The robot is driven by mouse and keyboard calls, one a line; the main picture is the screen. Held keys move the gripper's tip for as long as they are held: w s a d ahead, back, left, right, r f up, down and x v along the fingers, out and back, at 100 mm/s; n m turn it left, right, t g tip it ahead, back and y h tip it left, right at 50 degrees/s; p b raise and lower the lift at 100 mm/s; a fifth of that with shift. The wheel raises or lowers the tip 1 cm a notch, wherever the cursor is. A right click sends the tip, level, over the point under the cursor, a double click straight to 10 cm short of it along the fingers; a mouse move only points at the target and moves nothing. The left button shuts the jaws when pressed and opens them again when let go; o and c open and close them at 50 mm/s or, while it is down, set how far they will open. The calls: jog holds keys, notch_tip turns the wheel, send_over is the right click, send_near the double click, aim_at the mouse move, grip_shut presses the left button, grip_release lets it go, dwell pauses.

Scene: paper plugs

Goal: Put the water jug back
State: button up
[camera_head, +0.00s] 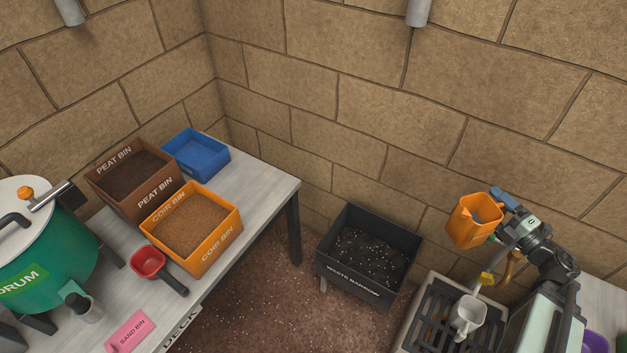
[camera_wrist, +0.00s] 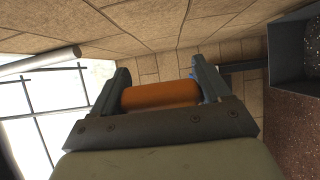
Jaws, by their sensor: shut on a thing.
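The orange jug (camera_head: 470,222) is in the air at the right in the head view, in front of the block wall and above the grate stand. The rest of the jug is hidden there.
A white mug (camera_head: 467,316) stands on the dark grate (camera_head: 432,318), near a yellow-ended spout (camera_head: 487,279). The waste barrow (camera_head: 340,282) is left of the grate. The left bench holds the coir bin (camera_head: 222,246), peat bin (camera_head: 155,199), blue tray (camera_head: 195,154) and red scoop (camera_head: 147,262).

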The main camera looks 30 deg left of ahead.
jog(key=d+t, duration=0.1)
jog(key=d, duration=0.4)
jog(key=w+a+f+n+g+y, duration=0.1)
jog(key=w+a+g, duration=0.1)
jog(key=a, duration=0.9)
jog(key=w+a+f+n+g, duration=0.2)
jog(key=a+g, duration=0.1)
jog(key=a, duration=0.7)
jog(key=w+a+f+n+g+y, duration=0.1)
jog(key=w+a+g, duration=0.1)
jog(key=a, duration=0.9)
jog(key=s+a+f+n+g, duration=0.15)
jog(key=s+a, duration=0.25)
jog(key=a, duration=1.2)
jog(key=s+a+n+g, duration=0.1)
jog(key=s+a+g, duration=0.3)
jog(key=a, duration=1.1)
jog(key=s+a+f+n+g, duration=0.15)
jog(key=s+a, duration=0.35)
jog(key=a, duration=1.1)
jog(key=shift+d+f, duration=0.1)
jog(key=shift+f, duration=4.5)
jog(key=o, duration=1.1)
jog(key=shift+s+f, duration=0.1)
jog(key=shift+f, duration=0.05)
